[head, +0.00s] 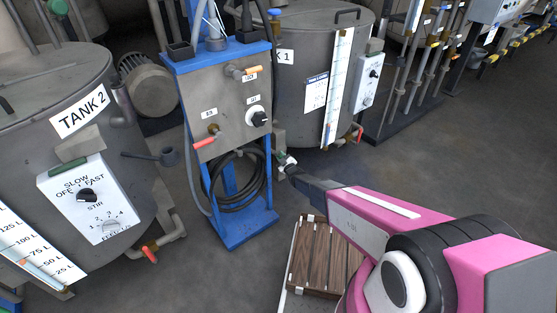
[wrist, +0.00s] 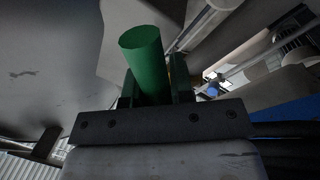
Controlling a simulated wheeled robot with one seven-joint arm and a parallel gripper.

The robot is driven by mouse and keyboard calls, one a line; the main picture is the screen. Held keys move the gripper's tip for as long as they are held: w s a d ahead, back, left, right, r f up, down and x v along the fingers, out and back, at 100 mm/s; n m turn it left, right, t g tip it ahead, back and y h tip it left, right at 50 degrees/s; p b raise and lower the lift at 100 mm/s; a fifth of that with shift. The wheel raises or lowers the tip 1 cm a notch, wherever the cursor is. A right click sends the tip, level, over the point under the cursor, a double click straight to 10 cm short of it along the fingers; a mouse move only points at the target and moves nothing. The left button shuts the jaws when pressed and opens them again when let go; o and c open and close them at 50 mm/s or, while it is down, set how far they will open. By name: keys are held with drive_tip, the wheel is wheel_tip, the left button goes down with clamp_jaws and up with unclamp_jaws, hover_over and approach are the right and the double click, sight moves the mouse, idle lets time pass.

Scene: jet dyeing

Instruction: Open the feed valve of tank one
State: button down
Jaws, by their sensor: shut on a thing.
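Tank one (head: 300,70) is the grey steel tank at the back, its label partly hidden so that only "K 1" shows. My gripper (head: 287,162) is at the low left side of this tank, beside the blue stand. In the wrist view my gripper (wrist: 156,92) is shut on a green cylindrical handle (wrist: 143,55), which sticks up between the fingers. I take this for the feed valve handle. In the head view the handle is tiny and mostly hidden by my gripper, so its turn angle cannot be told.
The blue stand (head: 245,228) with a grey panel and coiled hose is just left of my gripper. Tank 2 (head: 60,160) stands at the left. A wooden pallet (head: 318,258) lies below my arm. A red-handled valve (head: 358,134) is right of tank one. Floor at right is clear.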

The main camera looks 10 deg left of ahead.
drive_tip(key=shift+w+d+r+n+g+y, duration=0.35)
drive_tip(key=shift+r+n, duration=0.55)
drive_tip(key=shift+n, duration=1.05)
drive_tip(key=shift+w+d+r+n+g+y, duration=0.15)
drive_tip(key=shift+r+n+y, duration=0.5)
drive_tip(key=shift+n, duration=1.25)
drive_tip(key=shift+w+d+r+n+g+y, duration=0.2)
drive_tip(key=shift+r+n, duration=0.9)
drive_tip(key=shift+n, duration=0.85)
drive_tip(key=shift+r, duration=0.1)
drive_tip(key=c, duration=1)
unclamp_jaws()
drive_tip(key=v, duration=1)
drive_tip(key=shift+d, duration=0.3)
